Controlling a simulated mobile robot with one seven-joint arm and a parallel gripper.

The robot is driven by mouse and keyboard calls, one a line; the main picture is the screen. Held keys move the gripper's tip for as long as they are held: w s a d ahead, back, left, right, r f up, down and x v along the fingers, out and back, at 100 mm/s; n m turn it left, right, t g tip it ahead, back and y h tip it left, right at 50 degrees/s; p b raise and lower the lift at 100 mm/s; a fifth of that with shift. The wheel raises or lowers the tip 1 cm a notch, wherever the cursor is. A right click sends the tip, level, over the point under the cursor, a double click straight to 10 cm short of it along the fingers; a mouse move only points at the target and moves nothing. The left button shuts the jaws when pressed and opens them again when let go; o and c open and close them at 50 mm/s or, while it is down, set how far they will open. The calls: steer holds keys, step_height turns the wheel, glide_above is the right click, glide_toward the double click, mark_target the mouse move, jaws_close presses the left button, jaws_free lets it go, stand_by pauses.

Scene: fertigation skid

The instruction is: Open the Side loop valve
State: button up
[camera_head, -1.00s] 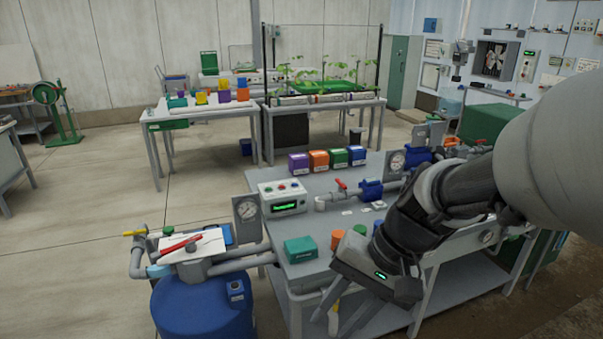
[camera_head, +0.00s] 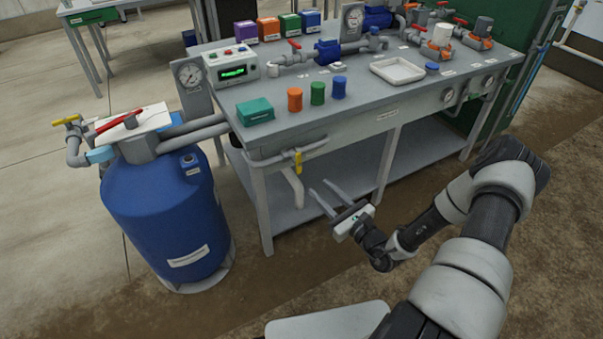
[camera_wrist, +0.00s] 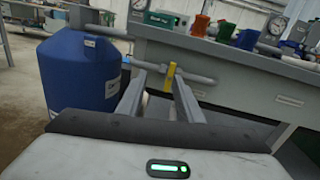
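A valve with a yellow lever (camera_head: 298,161) sits on a grey pipe along the front left of the bench. The lever points down, across the pipe. I cannot read a label naming it the Side loop valve. It also shows in the wrist view (camera_wrist: 170,77), just beyond the fingertips and between them, slightly toward the right finger. My gripper (camera_head: 320,188) is open and empty, below and to the right of the lever in the head view, its fingers pointing toward the pipe. They seem apart from the lever. In the wrist view my gripper (camera_wrist: 159,80) shows both fingers spread.
A blue tank (camera_head: 170,215) stands left of the bench, with another yellow-handled valve (camera_head: 68,121) and a red lever (camera_head: 115,123) on top. Red-handled valves (camera_head: 295,46) stand on the bench (camera_head: 355,100). A white bent pipe (camera_head: 292,186) hangs below the yellow lever. The floor in front is clear.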

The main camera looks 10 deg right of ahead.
step_height(320, 180, down, 4)
steer(key=d+m+h, duration=0.2)
steer(key=b, duration=0.4)
glide_toward(299, 163)
steer(key=shift+t, duration=0.4)
steer(key=x, duration=0.8)
steer(key=shift+w+a+f, duration=0.1)
steer(key=shift+w+f, duration=0.25)
jaws_close()
